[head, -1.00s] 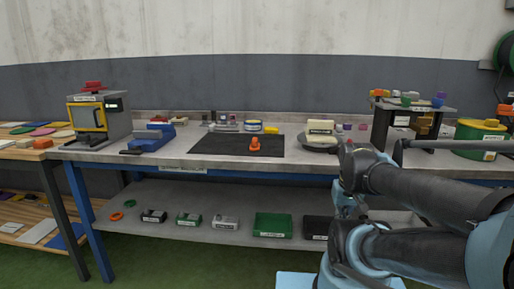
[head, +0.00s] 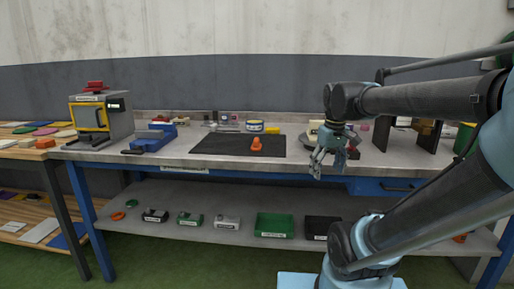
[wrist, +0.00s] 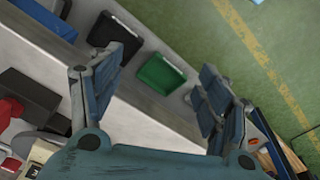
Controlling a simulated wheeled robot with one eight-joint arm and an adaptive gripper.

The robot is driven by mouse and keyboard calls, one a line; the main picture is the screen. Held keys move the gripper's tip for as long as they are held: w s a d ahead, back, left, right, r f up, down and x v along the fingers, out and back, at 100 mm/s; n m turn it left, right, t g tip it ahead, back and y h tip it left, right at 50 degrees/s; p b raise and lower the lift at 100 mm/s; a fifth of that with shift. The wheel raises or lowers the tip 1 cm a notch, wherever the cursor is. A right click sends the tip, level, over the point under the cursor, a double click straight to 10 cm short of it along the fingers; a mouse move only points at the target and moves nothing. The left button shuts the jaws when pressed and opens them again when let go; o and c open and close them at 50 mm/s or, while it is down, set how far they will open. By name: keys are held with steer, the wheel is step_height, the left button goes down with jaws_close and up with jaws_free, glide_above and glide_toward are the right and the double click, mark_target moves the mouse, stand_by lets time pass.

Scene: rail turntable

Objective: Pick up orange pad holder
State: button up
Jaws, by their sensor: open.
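The orange pad holder (head: 257,144) appears to be the small orange piece with a raised knob on the black mat (head: 222,146) on the workbench, in the head view. I cannot make it out in the wrist view. My gripper (head: 329,167) is open and empty, pointing down by the bench's front edge, to the right of the orange piece and apart from it. In the wrist view the spread fingers of my gripper (wrist: 163,66) frame the bench edge and a green bin below.
A blue vise (head: 155,137) and a yellow-doored machine (head: 92,118) stand at the left. A dark-legged stand (head: 382,134) is at the right. The lower shelf holds a green bin (head: 274,225) and a black bin (head: 322,228).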

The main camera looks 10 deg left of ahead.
steer(key=w+a+r+n, duration=0.6)
steer(key=w+a+r, duration=0.5)
steer(key=w+r, duration=0.1)
step_height(320, 180, up, 6)
steer(key=n+g, duration=0.2)
steer(key=n, duration=0.5)
glide_above(256, 139)
steer(key=f, duration=1)
steer(key=shift+w+d+f, duration=0.25)
steer(key=shift+w+f, duration=0.05)
steer(key=shift+s+a+f, duration=0.1)
steer(key=shift+f, duration=1.25)
steer(key=shift+a+f, duration=0.1)
steer(key=shift+f, duration=1.25)
steer(key=c, duration=1.2)
